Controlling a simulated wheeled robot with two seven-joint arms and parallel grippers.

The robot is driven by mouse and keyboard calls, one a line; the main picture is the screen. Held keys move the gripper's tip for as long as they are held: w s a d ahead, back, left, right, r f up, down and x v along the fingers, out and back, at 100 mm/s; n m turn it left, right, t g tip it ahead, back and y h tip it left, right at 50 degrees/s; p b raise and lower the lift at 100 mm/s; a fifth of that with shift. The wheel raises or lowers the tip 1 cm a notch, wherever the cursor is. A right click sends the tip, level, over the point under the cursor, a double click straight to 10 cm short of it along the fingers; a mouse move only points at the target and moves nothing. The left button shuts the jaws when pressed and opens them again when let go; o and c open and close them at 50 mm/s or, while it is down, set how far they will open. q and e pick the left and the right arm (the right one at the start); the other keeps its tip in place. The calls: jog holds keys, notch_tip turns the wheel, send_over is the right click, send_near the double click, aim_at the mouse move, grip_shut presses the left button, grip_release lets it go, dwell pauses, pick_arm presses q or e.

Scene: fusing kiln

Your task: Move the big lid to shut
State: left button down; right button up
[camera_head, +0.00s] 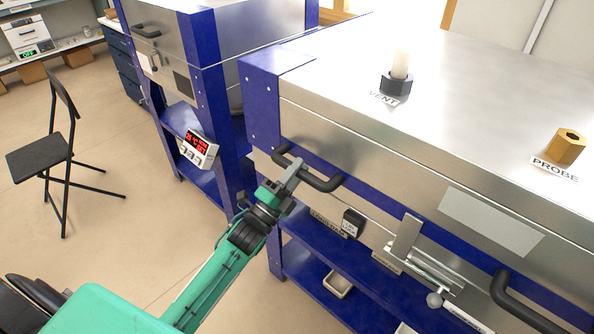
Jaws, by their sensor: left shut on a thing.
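The big lid (345,130) is the broad steel top of the kiln in front of me, with blue corner plates. It looks level and down, or nearly down; I cannot tell whether a thin gap is left under its front edge. A black bar handle (323,184) is on the left of its front, and a second black handle (522,318) is at the right. My left gripper (287,180) is shut on the left handle, near its left part; its fingers hide some of the bar. My right gripper is not in view.
A vent plug (396,86) and a brass probe fitting (566,147) stand on the lid. A latch with a ball knob (424,265) is on the kiln's front. A second kiln (225,45), a red display (197,149) and a folding chair (45,158) are at left. Open floor lies between.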

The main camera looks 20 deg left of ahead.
pick_arm(q)
jog(key=shift+d+f, duration=0.1)
jog(key=shift+f, duration=0.7)
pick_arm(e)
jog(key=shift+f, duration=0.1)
pick_arm(q)
jog(key=c, duration=1.3)
grip_release()
jog(key=shift+f, duration=0.1)
jog(key=shift+o, duration=0.2)
jog(key=shift+r, duration=0.3)
jog(key=shift+s+a+f, duration=0.15)
jog(key=shift+a, duration=0.05)
jog(key=b+v, duration=0.2)
jog(key=v, duration=1.1)
jog(key=shift+s, duration=0.2)
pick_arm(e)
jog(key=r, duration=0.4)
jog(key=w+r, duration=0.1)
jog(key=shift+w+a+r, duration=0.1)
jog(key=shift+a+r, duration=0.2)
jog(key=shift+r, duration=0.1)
